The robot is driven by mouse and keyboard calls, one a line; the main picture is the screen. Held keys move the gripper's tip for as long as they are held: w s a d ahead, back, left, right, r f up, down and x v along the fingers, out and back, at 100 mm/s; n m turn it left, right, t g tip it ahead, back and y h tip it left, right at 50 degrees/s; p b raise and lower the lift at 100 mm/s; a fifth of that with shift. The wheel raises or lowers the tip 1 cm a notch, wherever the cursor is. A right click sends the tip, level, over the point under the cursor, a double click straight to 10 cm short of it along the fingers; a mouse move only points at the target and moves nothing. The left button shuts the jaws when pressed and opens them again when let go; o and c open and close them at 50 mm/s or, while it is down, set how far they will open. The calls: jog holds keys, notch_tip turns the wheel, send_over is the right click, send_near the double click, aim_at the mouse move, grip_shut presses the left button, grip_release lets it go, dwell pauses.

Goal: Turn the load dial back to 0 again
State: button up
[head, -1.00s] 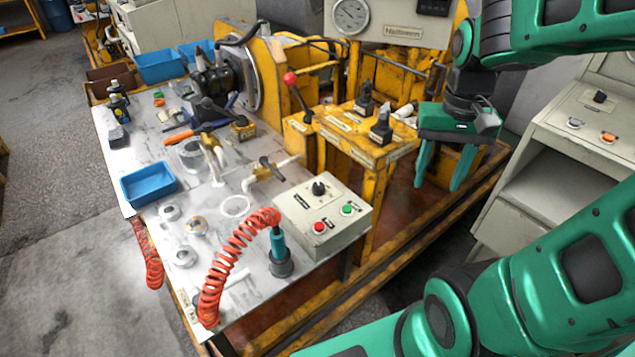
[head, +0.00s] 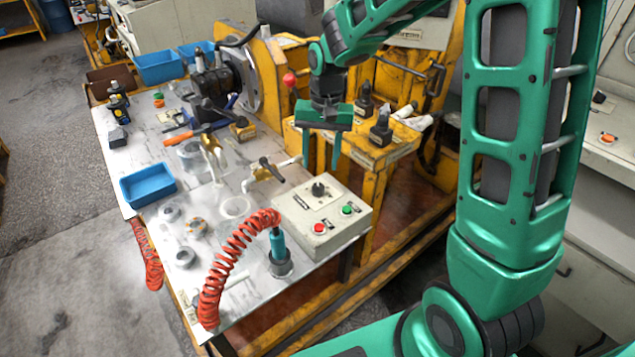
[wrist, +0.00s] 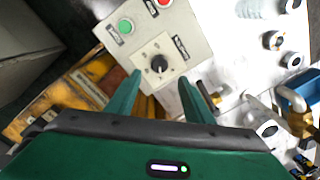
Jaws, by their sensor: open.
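The load dial (head: 318,188) is a black knob on a pale square plate, on top of a light grey control box (head: 345,232) at the table's right edge. The dial also shows in the wrist view (wrist: 159,64), beyond and between the fingertips; its exact setting is too small to read. My gripper (head: 320,165) points down, open and empty, above and behind the box in the head view. In the wrist view its two green fingers (wrist: 160,80) stand apart on either side of the dial's line of sight, not visibly touching it.
A red button (head: 319,227) and a green button (head: 347,210) sit beside the dial. A brass valve (head: 262,172) stands left of the box, and a red coiled hose (head: 225,255) in front.

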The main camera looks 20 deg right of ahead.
aim_at(318, 186)
notch_tip(318, 186, down, 9)
jog(key=shift+w+a+r, duration=0.1)
jog(key=shift+a+r, duration=0.05)
dwell(0.4)
jog(key=c, duration=1)
jog(key=shift+c, duration=0.2)
jog(key=shift+n, duration=0.3)
jog(key=n, duration=0.5)
jog(key=shift+w+n, duration=0.1)
jog(key=shift+n, duration=0.2)
jog(key=n, duration=0.6)
jog(key=shift+g, duration=0.3)
